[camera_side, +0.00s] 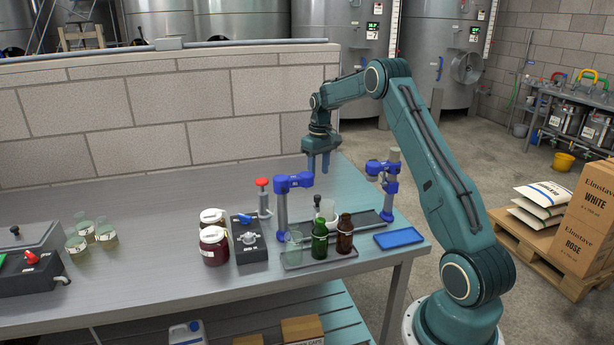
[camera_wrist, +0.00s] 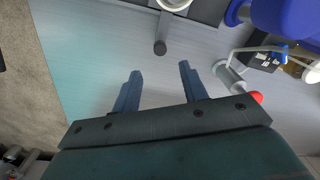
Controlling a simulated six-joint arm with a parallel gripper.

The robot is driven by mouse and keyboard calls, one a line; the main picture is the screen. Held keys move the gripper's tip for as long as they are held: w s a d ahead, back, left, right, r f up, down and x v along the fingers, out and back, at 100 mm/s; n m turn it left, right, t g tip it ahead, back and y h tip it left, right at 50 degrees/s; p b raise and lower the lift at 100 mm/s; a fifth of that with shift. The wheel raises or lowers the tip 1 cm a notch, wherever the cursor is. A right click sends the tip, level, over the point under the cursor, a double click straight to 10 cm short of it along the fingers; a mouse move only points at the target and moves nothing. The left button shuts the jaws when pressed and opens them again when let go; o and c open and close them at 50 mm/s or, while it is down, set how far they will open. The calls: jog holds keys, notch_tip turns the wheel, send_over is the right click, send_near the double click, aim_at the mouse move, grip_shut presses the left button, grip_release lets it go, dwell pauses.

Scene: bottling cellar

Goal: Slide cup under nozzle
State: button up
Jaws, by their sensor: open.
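A white cup (camera_side: 328,209) stands on a dark tray (camera_side: 362,222), partly hidden behind bottles. Its pale rim shows at the top edge of the wrist view (camera_wrist: 174,4). A dark-tipped upright piece (camera_side: 318,201) stands just left of the cup in the side view; its dark end also shows in the wrist view (camera_wrist: 160,47). I cannot tell whether this is the nozzle.
A second blue-clamped post (camera_side: 385,172) stands right of the tray. A green bottle (camera_side: 320,238), a brown bottle (camera_side: 344,236) and a clear glass (camera_side: 293,246) stand in front. A red-topped post (camera_side: 262,191) is at left. A block wall (camera_side: 170,112) runs behind the table.

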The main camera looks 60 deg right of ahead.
aim_at(317, 196)
notch_tip(317, 196, down, 9)
jog(key=shift+a+r, duration=0.15)
dwell(0.4)
grip_shut()
